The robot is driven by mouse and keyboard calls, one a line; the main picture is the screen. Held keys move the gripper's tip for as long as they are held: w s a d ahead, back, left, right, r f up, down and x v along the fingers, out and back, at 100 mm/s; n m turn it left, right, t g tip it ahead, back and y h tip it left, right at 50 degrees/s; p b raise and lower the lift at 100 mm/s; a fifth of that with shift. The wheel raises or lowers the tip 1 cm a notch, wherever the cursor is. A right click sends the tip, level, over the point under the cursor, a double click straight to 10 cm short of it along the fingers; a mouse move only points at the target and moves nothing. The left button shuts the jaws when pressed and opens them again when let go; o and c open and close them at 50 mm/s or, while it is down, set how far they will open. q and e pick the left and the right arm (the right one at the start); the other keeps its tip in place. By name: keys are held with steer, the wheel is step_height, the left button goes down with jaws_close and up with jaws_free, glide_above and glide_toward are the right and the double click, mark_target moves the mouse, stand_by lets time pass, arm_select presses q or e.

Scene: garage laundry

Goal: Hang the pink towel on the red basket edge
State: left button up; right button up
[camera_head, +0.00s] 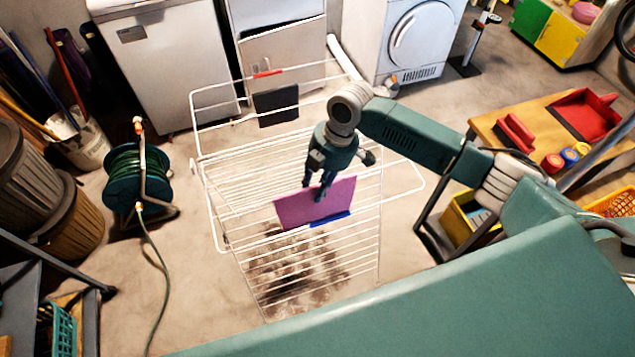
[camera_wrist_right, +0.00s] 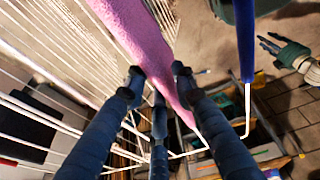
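The pink towel (camera_head: 315,203) shows as a flat purple-pink sheet at the drying rack (camera_head: 235,182), beside a blue strip (camera_head: 330,219) on a rail. My right gripper (camera_head: 318,192) reaches down at the towel's upper edge. In the right wrist view the towel (camera_wrist_right: 140,32) runs between the dark fingers (camera_wrist_right: 157,75). The fingertips show a gap there; whether they grip the cloth cannot be told. No red basket can be made out; a red open tray (camera_head: 590,113) lies on the wooden bench at the right.
A dark cloth (camera_head: 277,107) hangs at the rack's far side near a red strip (camera_head: 267,73). A hose reel (camera_head: 137,178) stands left of the rack, with bins beyond. An orange basket (camera_head: 617,203) is at the far right. Appliances stand behind.

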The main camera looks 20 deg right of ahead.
steer(key=shift+s, duration=0.1)
jaws_close()
steer(key=p+v, duration=0.3)
steer(key=a+p+v, duration=0.1)
steer(key=p+v, duration=0.2)
steer(key=a+p+v, duration=0.1)
steer(key=p+v, duration=0.1)
steer(key=v, duration=0.1)
steer(key=shift+w+a+r+p, duration=0.15)
steer(key=shift+w+r+p, duration=0.1)
steer(key=shift+p, duration=0.15)
